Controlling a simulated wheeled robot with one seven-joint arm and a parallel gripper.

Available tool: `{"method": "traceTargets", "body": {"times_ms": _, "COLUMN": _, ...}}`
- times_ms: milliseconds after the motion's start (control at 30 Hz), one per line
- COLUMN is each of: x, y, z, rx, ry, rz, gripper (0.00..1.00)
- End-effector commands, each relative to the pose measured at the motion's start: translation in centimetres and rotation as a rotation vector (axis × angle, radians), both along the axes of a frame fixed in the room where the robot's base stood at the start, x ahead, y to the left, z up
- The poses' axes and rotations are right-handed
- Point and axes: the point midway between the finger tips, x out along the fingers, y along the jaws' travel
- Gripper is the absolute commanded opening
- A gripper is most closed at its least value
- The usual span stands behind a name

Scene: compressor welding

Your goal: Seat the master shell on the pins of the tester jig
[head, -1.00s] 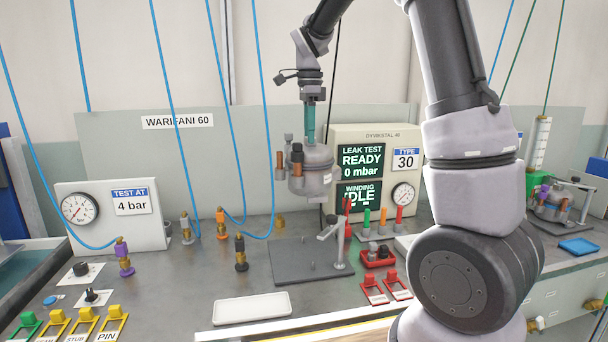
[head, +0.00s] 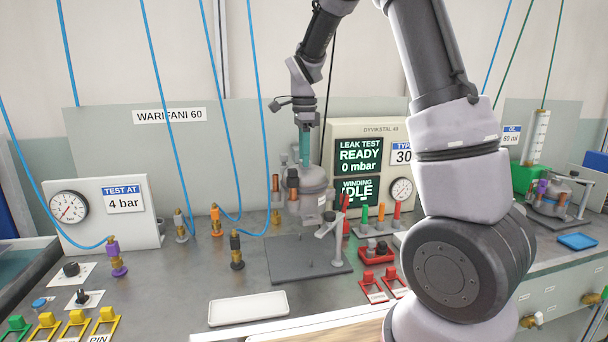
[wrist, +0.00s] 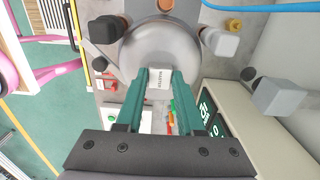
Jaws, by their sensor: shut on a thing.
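The grey master shell (head: 313,181), a domed pot with copper stubs, hangs upright from my gripper (head: 304,160) in the head view. The teal fingers are shut on its top. In the wrist view, the shell (wrist: 165,45) fills the top middle, and my gripper (wrist: 159,80) holds a white tag reading MASTER. The tester jig is a dark flat plate (head: 285,262) with small pins and a grey clamp post (head: 333,240) at its right. The shell appears above the plate's back part, with a gap below it. Its underside and the exact pin alignment are hidden.
The leak test box (head: 372,140) stands close behind and right of the shell. A white tray (head: 248,308) lies in front. Blue hoses hang at the left, with hose couplers (head: 236,250) near the jig.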

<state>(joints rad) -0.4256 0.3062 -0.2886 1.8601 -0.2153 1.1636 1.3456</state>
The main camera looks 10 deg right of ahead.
Motion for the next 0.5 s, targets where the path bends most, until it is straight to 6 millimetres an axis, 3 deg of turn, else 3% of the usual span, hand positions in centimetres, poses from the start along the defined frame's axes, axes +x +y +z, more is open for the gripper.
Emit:
{"method": "traceTargets", "body": {"times_ms": 200, "x": 0.0, "y": 0.0, "z": -4.3, "rx": 0.0, "ry": 0.002, "rz": -0.001, "gripper": 0.0}}
{"method": "traceTargets", "body": {"times_ms": 500, "x": 0.1, "y": 0.0, "z": -5.5, "rx": 0.001, "ry": -0.003, "rz": -0.001, "gripper": 0.0}}
